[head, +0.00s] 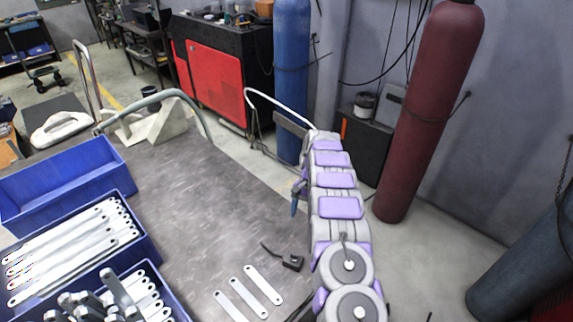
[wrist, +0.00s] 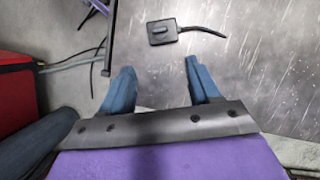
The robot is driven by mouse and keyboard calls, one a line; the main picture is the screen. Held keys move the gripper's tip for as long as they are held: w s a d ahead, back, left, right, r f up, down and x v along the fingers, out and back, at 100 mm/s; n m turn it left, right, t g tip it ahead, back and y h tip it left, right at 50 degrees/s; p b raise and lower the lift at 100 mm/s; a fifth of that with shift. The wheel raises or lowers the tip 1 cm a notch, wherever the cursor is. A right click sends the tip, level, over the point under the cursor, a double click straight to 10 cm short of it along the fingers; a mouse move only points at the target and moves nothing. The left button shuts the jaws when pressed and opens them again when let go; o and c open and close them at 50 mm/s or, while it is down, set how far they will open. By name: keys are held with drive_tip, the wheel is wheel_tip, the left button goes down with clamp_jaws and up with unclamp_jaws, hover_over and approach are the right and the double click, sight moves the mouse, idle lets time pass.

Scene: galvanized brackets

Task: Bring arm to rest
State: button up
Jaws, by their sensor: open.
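My gripper (wrist: 160,75) is open in the wrist view, with its two blue fingers spread apart and nothing between them. Beyond the fingers, the dark table (wrist: 260,75) and floor show. In the head view my purple and grey arm reaches from the bottom right along the right side of the table (head: 200,190); the gripper's fingers are hard to make out there. Three flat galvanized brackets (head: 263,285) lie side by side at the table's near edge, left of my arm and apart from it.
Blue bins hold long brackets (head: 70,245) and bolts at the left; another blue bin (head: 65,180) stands behind them. A small black device with a cable (head: 292,262) lies near my arm. Gas cylinders, one dark red (head: 425,115), stand beyond. The table's middle is clear.

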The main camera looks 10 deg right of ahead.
drive_tip(key=s+a+r+n+b, duration=0.1)
drive_tip(key=s+a+r+n, duration=0.15)
drive_tip(key=s+r, duration=0.7)
drive_tip(key=s+a+r+n, duration=0.25)
drive_tip(key=s+r, duration=0.45)
drive_tip(key=r, duration=0.6)
drive_tip(key=s+r+n+t+h+b, duration=0.1)
drive_tip(key=s+r+t+h, duration=0.1)
drive_tip(key=s, duration=2.9)
drive_tip(key=shift+d+n+h, duration=0.3)
drive_tip(key=shift+n, duration=0.1)
drive_tip(key=shift+w, duration=0.1)
